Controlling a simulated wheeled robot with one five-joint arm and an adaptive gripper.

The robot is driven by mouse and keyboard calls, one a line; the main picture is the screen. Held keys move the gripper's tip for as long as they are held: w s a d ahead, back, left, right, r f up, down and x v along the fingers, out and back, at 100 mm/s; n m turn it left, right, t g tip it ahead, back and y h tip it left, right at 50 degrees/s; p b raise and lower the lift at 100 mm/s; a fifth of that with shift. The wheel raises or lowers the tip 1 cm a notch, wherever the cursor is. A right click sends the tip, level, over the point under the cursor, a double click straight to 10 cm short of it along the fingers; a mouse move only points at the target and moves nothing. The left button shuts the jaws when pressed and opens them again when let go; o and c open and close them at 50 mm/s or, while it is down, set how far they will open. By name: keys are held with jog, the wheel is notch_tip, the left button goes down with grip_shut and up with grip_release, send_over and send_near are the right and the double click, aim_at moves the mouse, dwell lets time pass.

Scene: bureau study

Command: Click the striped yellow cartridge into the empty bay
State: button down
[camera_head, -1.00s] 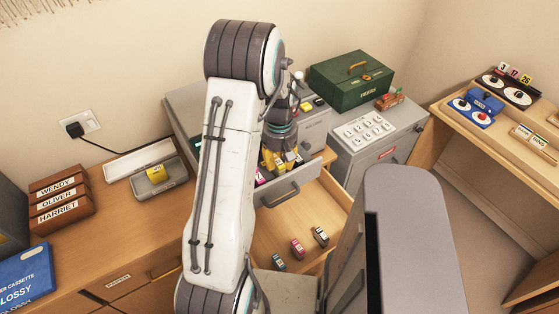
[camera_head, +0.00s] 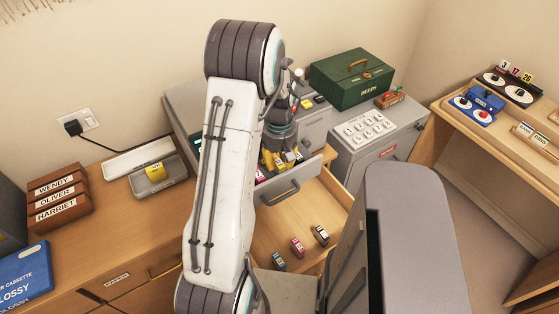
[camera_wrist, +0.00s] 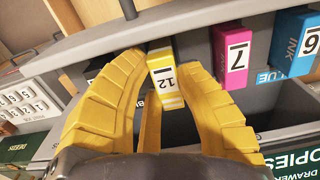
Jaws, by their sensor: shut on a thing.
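My gripper (camera_wrist: 163,88) has yellow fingers closed on the sides of a yellow cartridge (camera_wrist: 165,70).
An open wooden drawer (camera_head: 275,228) below holds several small loose cartridges. A grey case (camera_head: 178,178) with a yellow piece (camera_head: 155,172) lies on the left desk. A green box (camera_head: 352,80) and a white-key panel (camera_head: 364,130) stand behind right.

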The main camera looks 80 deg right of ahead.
aim_at(279, 160)
jog(key=shift+f+b, duration=0.4)
jog(key=shift+f, duration=0.1)
dwell(0.3)
jog(key=c, duration=0.9)
grip_release()
notch_tip(279, 160, up, 12)
dwell(0.5)
